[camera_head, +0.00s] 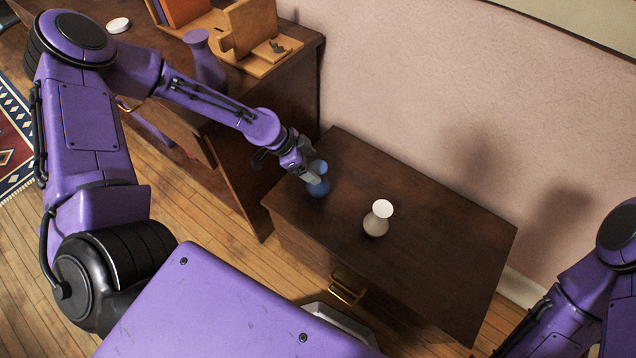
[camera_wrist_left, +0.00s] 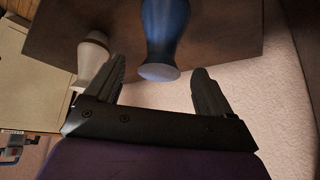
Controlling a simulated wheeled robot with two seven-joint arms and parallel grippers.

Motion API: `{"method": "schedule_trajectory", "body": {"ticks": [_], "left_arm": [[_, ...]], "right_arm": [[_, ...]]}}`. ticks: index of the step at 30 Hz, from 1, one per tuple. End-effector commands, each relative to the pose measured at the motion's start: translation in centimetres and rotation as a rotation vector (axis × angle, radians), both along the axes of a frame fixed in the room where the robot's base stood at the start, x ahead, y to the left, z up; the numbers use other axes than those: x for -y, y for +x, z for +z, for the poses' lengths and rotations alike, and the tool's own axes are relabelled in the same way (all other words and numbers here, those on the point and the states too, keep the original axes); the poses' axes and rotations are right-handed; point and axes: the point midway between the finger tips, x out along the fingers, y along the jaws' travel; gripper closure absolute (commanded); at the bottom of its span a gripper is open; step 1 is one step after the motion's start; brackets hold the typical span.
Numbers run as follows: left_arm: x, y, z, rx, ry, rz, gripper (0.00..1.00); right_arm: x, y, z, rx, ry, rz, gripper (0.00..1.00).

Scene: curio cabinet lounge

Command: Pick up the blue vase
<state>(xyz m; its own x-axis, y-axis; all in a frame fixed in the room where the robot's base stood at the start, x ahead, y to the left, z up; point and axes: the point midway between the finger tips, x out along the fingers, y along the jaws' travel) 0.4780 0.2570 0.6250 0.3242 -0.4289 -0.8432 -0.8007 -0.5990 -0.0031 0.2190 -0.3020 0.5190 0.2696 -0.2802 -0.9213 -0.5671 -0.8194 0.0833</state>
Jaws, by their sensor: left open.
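The blue vase (camera_head: 318,180) stands upright near the far left corner of the dark wooden cabinet top (camera_head: 440,230). My left gripper (camera_head: 314,177) is at the vase, its fingers partly covering it in the head view. In the left wrist view the blue vase (camera_wrist_left: 165,35) shows between and beyond the two open fingers (camera_wrist_left: 163,88). I cannot tell whether either finger touches it. My right arm shows at the lower right edge of the head view, but its gripper is out of view.
A white vase (camera_head: 377,218) stands on the same cabinet top, right of the blue one; it also shows in the left wrist view (camera_wrist_left: 91,58). A taller desk (camera_head: 250,165) with a purple vase (camera_head: 204,60) and a wooden organizer (camera_head: 250,30) stands left. The cabinet's right part is clear.

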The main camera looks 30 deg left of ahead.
Motion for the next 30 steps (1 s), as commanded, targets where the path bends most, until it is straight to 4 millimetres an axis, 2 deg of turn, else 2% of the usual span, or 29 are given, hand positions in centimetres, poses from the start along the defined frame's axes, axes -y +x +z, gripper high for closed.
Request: {"method": "schedule_trajectory", "body": {"ticks": [10,13,19,20,25,26,30], "left_arm": [[2.1,1.6,-4.8,-0.003,-0.001,0.001,0.17],[2.5,1.9,-5.4,-0.001,-0.002,0.002,0.17],[2.6,2.0,-5.3,0.000,-0.004,0.003,0.17],[2.6,2.0,-5.3,0.000,-0.004,0.003,0.20],[2.6,2.0,-5.3,-0.001,-0.005,0.004,0.76],[2.6,2.0,-5.3,-0.001,-0.005,0.004,0.79],[2.6,2.0,-5.3,0.000,-0.004,0.004,0.80]], "right_arm": [[0.0,0.0,-1.4,0.000,0.000,0.000,1.00],[0.0,0.0,-1.5,0.000,0.000,0.000,1.00],[0.0,0.0,-1.4,0.000,0.000,0.000,1.00],[0.0,0.0,-1.4,0.000,0.000,0.000,1.00],[0.0,0.0,-1.4,0.000,0.000,0.000,1.00],[0.0,0.0,-1.4,0.000,0.000,0.000,1.00],[0.0,0.0,-1.4,0.000,0.000,0.000,1.00]]}}
